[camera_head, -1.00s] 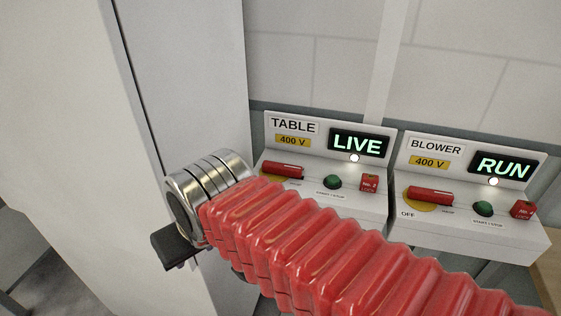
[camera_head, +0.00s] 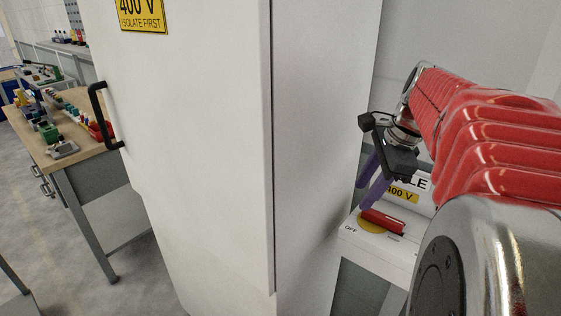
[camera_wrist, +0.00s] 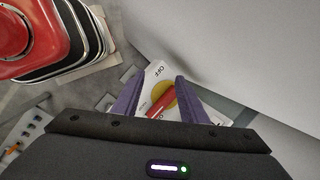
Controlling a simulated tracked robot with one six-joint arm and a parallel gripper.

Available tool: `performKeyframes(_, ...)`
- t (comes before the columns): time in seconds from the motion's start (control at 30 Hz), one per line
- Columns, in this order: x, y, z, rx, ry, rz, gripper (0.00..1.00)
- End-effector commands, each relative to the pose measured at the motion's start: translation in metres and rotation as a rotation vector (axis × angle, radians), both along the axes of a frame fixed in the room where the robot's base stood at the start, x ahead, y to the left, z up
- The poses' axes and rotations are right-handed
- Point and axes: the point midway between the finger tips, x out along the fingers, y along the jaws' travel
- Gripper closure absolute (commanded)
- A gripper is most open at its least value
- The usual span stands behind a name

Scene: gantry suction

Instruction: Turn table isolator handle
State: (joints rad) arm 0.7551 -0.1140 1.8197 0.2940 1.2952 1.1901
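The table isolator handle (camera_head: 382,220) is a red bar on a yellow disc, on a white panel (camera_head: 369,243) marked OFF at its left end. Most of the panel's right side and the TABLE label are hidden behind my arm. In the wrist view the red handle (camera_wrist: 161,102) lies beyond and between the two purple fingers. My gripper (camera_head: 365,193) is open, with its fingers pointing down just above and left of the handle. It also shows in the wrist view (camera_wrist: 153,80), with a wide gap between the fingertips and nothing held.
A tall white cabinet (camera_head: 205,150) with a black pull handle (camera_head: 104,117) and a yellow 400 V sign (camera_head: 141,14) stands close left of the panel. A wooden workbench (camera_head: 80,110) with several small items is at the far left.

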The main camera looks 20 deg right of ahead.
Motion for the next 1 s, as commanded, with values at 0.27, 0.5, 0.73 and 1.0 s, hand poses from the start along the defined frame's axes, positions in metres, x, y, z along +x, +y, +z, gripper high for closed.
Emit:
performKeyframes(0.27, -0.016, -0.095, 0.003, 0.214, 0.037, -0.468, 0.61)
performKeyframes(0.5, -0.024, -0.122, 0.003, 0.283, 0.047, -0.61, 0.61)
performKeyframes(0.73, -0.024, -0.121, 0.003, 0.283, 0.047, -0.61, 0.61)
performKeyframes(1.0, -0.02, -0.119, -0.006, 0.283, 0.047, -0.608, 0.61)
